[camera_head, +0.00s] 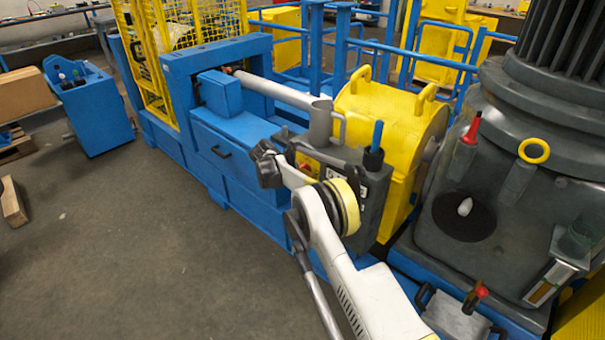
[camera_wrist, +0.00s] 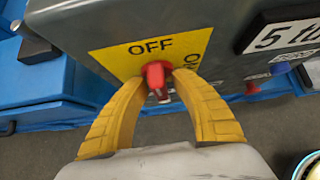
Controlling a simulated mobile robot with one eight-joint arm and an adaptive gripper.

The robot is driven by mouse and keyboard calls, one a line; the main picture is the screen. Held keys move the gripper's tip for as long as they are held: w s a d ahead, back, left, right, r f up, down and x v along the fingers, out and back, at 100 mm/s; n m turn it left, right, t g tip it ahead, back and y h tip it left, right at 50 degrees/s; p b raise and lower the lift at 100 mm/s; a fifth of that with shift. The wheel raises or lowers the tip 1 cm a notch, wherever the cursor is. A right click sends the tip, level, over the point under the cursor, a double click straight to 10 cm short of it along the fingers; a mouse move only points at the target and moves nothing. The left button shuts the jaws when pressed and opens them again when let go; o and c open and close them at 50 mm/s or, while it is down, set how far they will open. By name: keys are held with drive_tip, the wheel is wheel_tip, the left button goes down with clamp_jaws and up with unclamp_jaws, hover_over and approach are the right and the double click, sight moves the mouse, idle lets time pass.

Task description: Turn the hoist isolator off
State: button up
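The hoist isolator is a red handle (camera_wrist: 156,76) on a yellow plate (camera_wrist: 116,57) on a grey box. In the wrist view, OFF is printed above the handle, and part of ON shows turned sideways at the right. The handle appears upright in the picture, in line with OFF; the fingertips cover part of its sides. My gripper (camera_wrist: 160,77) has its two yellow fingers on either side of the handle, and the tips appear closed against it. In the head view, the grey control box (camera_head: 380,190) stands behind my wrist, with little of the isolator visible.
A label reading "5 to" (camera_wrist: 285,36) and a blue button (camera_wrist: 281,68) are to the right on the box. A yellow housing (camera_head: 385,108) stands behind the box, and a large grey machine (camera_head: 440,225) is at the right.

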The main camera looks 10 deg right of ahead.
drive_tip(key=shift+a+r, duration=0.1)
drive_tip(key=v, duration=1.1)
drive_tip(key=shift+s+a+r, duration=0.2)
drive_tip(key=shift+r, duration=0.1)
drive_tip(key=shift+r, duration=0.1)
